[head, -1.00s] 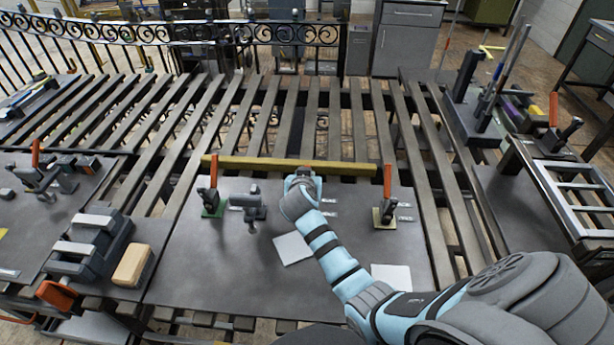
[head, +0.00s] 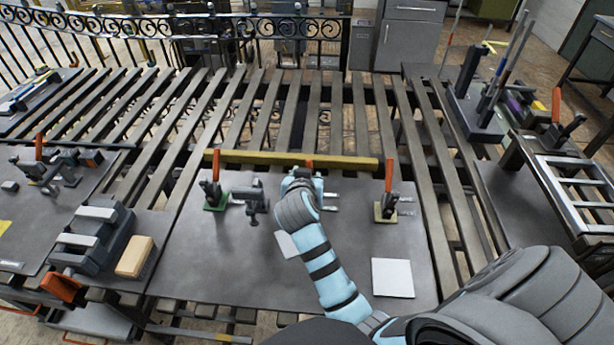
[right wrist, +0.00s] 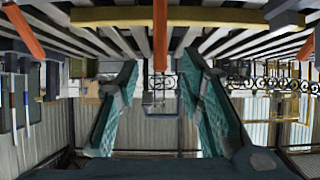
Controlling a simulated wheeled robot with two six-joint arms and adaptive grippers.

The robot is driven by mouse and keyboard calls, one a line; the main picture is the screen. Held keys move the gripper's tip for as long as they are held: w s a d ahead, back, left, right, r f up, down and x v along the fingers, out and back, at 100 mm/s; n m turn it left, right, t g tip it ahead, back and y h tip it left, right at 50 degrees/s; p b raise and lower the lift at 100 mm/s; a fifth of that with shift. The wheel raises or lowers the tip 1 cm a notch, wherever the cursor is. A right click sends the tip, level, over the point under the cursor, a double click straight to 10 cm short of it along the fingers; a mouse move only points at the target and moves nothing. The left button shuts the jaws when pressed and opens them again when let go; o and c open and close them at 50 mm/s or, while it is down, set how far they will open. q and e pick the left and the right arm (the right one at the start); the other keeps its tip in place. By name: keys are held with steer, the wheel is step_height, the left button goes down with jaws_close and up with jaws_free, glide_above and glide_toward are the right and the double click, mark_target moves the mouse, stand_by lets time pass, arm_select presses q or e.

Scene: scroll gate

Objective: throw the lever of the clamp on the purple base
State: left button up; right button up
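My right gripper (head: 303,176) is over the middle of the dark plate, at the middle clamp. The clamp's orange lever (head: 309,163) just shows beyond the gripper. The rest of this clamp and its base are hidden, so I cannot see purple. In the right wrist view, which looks upside down, the two teal fingers of my right gripper (right wrist: 160,68) are spread apart. The upright orange lever (right wrist: 160,35) shows in line with the gap between them; I see no finger touching it. My left gripper is not in view.
A green-based clamp (head: 214,194) stands left and a beige-based clamp (head: 387,206) right, both with upright orange levers. A yellow bar (head: 250,157) runs behind them. A grey fixture (head: 250,199) stands beside the green-based clamp. White squares lie on the plate (head: 210,265).

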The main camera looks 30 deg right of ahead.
steer(key=shift+w, duration=0.1)
steer(key=w+d+r+m+y+p, duration=0.1)
steer(key=w+d+r, duration=0.25)
steer(key=r, duration=0.35)
steer(key=w+d+r, duration=0.2)
steer(key=w+r, duration=0.3)
steer(key=r, duration=0.2)
steer(key=s+a+f+n+g+y, duration=0.1)
steer(key=s+a+f+g+y, duration=0.2)
steer(key=s+f+g, duration=0.35)
steer(key=shift+t, duration=0.35)
steer(key=x, duration=1.3)
steer(key=shift+w+a+f, duration=0.3)
steer(key=shift+w, duration=0.05)
steer(key=shift+w+f, duration=0.15)
steer(key=shift+f, duration=0.3)
steer(key=shift+c, duration=0.6)
steer(key=shift+d, duration=0.1)
jaws_close()
